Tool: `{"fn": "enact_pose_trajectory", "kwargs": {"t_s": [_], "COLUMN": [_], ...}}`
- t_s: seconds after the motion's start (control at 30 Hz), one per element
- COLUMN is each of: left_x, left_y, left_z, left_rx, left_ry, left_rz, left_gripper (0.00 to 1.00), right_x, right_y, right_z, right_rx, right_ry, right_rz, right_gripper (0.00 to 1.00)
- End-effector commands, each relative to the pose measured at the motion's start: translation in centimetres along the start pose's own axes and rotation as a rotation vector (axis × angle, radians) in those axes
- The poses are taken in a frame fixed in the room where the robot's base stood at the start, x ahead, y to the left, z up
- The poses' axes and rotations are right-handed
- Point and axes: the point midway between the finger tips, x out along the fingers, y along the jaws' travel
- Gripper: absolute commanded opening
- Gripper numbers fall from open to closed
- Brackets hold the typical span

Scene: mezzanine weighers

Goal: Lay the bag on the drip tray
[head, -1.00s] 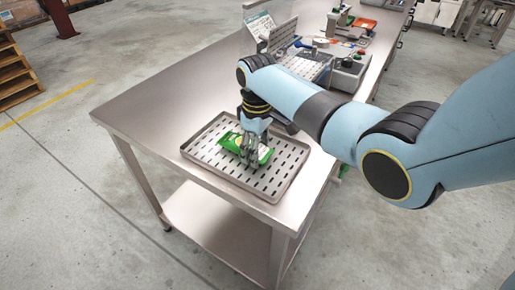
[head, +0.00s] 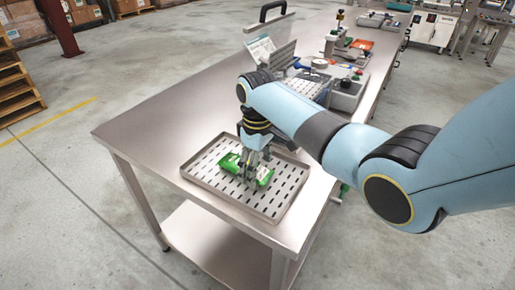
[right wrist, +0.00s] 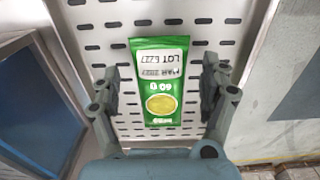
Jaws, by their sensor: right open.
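The green bag (head: 232,164) lies flat on the slotted drip tray (head: 284,196), near its middle. In the right wrist view the bag (right wrist: 160,88) shows a white label with print and a yellow disc, with the tray's slotted surface (right wrist: 100,22) around it. My right gripper (head: 247,180) is over the bag, pointing down. In the right wrist view its fingers (right wrist: 160,88) stand apart on either side of the bag, with gaps between them and the bag. My left gripper is not in view.
The drip tray sits on the near end of a long steel table (head: 160,125). Behind my right arm stand weighing equipment (head: 348,92) and a clear panel with a black handle (head: 268,12). Bare table top lies left of the tray.

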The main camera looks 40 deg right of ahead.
Motion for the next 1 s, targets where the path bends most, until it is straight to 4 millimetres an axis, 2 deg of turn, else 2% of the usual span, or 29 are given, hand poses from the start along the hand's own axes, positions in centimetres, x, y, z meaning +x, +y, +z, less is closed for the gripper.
{"fn": "enact_pose_trajectory", "kwargs": {"t_s": [0.3,0.5,0.63,1.0], "left_x": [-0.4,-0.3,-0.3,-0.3], "left_y": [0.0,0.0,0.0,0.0], "left_z": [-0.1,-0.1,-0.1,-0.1], "left_rx": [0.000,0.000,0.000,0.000], "left_ry": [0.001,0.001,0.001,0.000], "left_rz": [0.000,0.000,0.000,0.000], "left_gripper": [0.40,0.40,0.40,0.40], "right_x": [-7.2,-10.0,-10.6,-10.6], "right_y": [0.1,0.1,0.0,0.0], "right_z": [-0.1,-0.1,0.0,0.0], "right_rx": [0.000,0.000,0.000,0.000], "right_ry": [0.004,0.003,0.001,0.000], "right_rz": [0.002,0.001,0.000,0.000], "right_gripper": [0.79,0.79,0.79,0.79]}}
